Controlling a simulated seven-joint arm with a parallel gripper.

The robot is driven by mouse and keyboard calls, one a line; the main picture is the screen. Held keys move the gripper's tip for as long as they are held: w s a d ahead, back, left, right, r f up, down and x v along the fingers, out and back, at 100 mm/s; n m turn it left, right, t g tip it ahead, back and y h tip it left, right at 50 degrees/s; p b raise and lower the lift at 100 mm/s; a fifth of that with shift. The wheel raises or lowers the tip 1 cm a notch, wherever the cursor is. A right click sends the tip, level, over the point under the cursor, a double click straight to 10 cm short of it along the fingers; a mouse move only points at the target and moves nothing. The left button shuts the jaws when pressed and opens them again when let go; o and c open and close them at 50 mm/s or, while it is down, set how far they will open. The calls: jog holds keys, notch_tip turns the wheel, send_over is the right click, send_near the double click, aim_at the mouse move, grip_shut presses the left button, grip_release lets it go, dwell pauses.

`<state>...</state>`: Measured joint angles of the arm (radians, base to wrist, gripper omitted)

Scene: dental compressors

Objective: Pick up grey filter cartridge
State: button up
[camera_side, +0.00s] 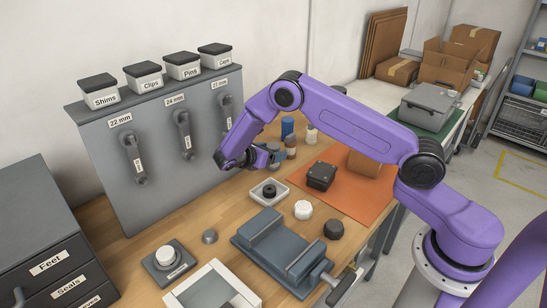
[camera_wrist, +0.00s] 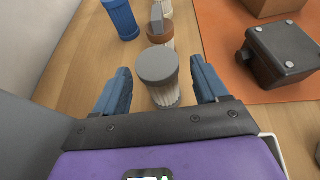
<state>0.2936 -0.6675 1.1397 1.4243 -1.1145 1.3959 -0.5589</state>
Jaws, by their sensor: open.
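The grey filter cartridge (camera_wrist: 158,68) stands upright in the wrist view, with a flat grey cap and a pale ribbed body. My gripper (camera_wrist: 160,72) is open, with one blue finger on each side of the cartridge and visible gaps between. The cartridge is not gripped. In the side view, my gripper (camera_side: 265,157) is low over the wooden bench, and the cartridge is largely hidden behind the fingers there.
Just beyond stand a brown-capped cartridge (camera_wrist: 160,32) and a blue cylinder (camera_wrist: 122,18). A black box (camera_wrist: 281,55) sits on the orange mat (camera_wrist: 222,40) to the right. The grey panel (camera_side: 150,200) rises at the left. A vise (camera_side: 285,250) stands in front.

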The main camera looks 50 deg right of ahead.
jog(key=shift+x, duration=1.8)
jog(key=c, duration=1.1)
